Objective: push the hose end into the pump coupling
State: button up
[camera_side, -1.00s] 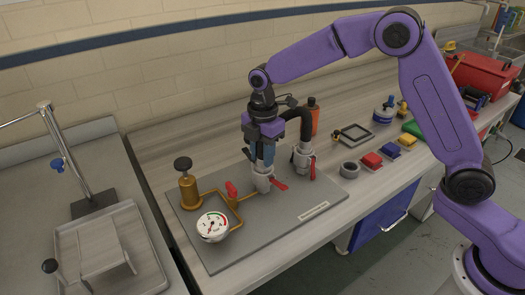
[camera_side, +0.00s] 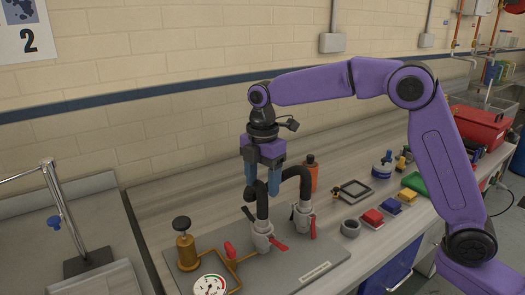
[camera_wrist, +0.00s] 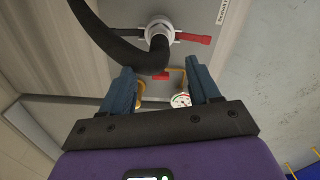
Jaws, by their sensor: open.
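The black hose (camera_side: 299,172) is an upside-down U on the grey base plate. Its left end stands upright in the pump coupling (camera_side: 262,237), the grey socket beside the brass pipe, with a red and a black lever spread out. How deep it sits cannot be told. Its other leg meets a second grey coupling (camera_side: 303,217). My gripper (camera_side: 261,187) is open, pointing down, with its blue fingers around or just above the hose's left bend. In the wrist view the hose (camera_wrist: 110,38) curves between and beyond the open fingers, with a coupling (camera_wrist: 158,30) below.
A brass valve (camera_side: 186,248) and a white gauge (camera_side: 210,286) stand at the plate's left. A grey ring (camera_side: 350,228) and several coloured blocks lie right of the plate.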

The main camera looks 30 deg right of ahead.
notch_tip(320, 180, up, 8)
jog(key=shift+f, duration=0.1)
dwell(0.6)
jog(key=s+d+f+m, duration=0.2)
jog(key=s+d+f, duration=0.2)
jog(key=s, duration=0.7)
jog(key=s+d+f+m, duration=0.3)
jog(key=s+d+f, duration=0.1)
jog(key=s, duration=0.8)
jog(key=s+d+f+m, duration=0.3)
jog(key=s+d+f, duration=0.1)
jog(key=s, duration=0.7)
jog(key=shift+s+d, duration=0.35)
jog(key=shift+d, duration=0.3)
